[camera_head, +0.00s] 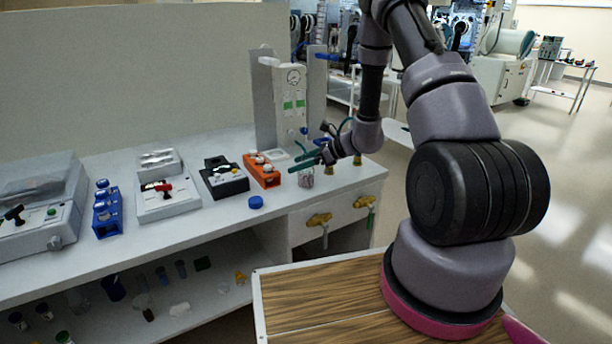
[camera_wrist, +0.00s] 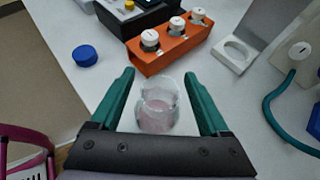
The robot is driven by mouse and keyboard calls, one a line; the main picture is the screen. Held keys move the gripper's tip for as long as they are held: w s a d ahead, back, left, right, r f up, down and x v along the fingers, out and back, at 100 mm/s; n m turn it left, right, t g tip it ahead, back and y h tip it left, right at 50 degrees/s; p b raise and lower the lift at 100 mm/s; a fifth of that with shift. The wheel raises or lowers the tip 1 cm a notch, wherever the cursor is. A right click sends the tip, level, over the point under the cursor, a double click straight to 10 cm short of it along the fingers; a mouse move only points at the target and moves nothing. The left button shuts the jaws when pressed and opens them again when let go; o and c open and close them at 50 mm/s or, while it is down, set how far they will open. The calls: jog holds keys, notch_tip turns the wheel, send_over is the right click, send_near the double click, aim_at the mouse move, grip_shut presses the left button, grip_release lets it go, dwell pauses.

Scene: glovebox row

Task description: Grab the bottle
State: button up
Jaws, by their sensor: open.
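A clear, round glass bottle with pinkish contents (camera_wrist: 158,105) stands on the white bench, and in the head view it shows (camera_head: 306,177) near the bench's right end. My gripper (camera_wrist: 163,88) is open, with its two green fingers on either side of the bottle. Gaps show between the fingers and the glass. In the head view my gripper (camera_head: 308,160) is just above and around the bottle, partly covering it.
An orange rack (camera_wrist: 170,50) with capped vials stands just beyond the bottle. A blue cap (camera_wrist: 85,55) lies to the left, and a white holder with a round hole (camera_wrist: 234,52) to the right. A teal hose (camera_wrist: 275,110) curves at the right. A black device (camera_head: 224,178) stands left of the rack.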

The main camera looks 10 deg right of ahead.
jog(key=shift+w+a+f, duration=0.1)
jog(key=shift+a+f, duration=0.05)
jog(key=shift+a, duration=0.1)
grip_shut()
